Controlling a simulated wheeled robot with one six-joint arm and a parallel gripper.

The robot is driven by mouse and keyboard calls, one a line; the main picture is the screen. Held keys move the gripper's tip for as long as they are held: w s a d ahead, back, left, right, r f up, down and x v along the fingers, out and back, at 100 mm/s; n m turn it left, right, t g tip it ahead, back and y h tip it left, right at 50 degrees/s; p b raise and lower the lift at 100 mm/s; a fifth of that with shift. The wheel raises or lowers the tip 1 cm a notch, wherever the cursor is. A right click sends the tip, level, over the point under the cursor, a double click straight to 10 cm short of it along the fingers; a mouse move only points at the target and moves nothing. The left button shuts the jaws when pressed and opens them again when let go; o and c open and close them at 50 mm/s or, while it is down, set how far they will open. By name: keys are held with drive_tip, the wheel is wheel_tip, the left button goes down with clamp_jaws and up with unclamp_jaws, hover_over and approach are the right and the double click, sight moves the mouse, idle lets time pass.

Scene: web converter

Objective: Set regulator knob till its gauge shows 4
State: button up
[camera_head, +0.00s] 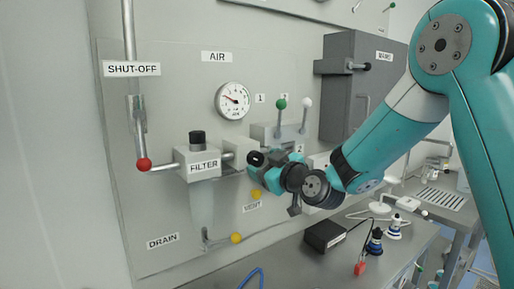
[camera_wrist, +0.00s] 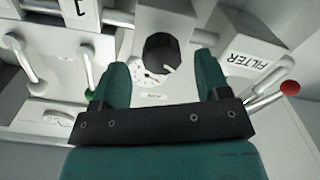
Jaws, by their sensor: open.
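The regulator knob (camera_wrist: 160,52) is black and round with a pale mark on its rim. In the wrist view it stands between and just beyond the fingertips of my open gripper (camera_wrist: 161,62), with a gap on each side. In the head view my gripper (camera_head: 262,169) is at the panel right of the filter, and the dark knob (camera_head: 256,158) shows at its tips. The round white gauge (camera_head: 232,100) sits above, under the AIR label. Its needle leans to the upper left; its numbers are too small to read. In the wrist view the knob partly hides the gauge (camera_wrist: 148,78).
The FILTER block (camera_head: 203,165) with its black cap is close left of my gripper. Green (camera_head: 281,104) and white (camera_head: 307,103) ball levers stand up close to the right. A yellow ball (camera_head: 256,195) is just below. The red SHUT-OFF ball (camera_head: 144,164) is farther left.

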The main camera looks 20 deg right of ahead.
sight(259, 162)
drive_tip(key=shift+p+x, duration=0.75)
drive_tip(key=shift+x, duration=1.15)
drive_tip(key=c, duration=0.9)
drive_tip(key=shift+f, duration=0.1)
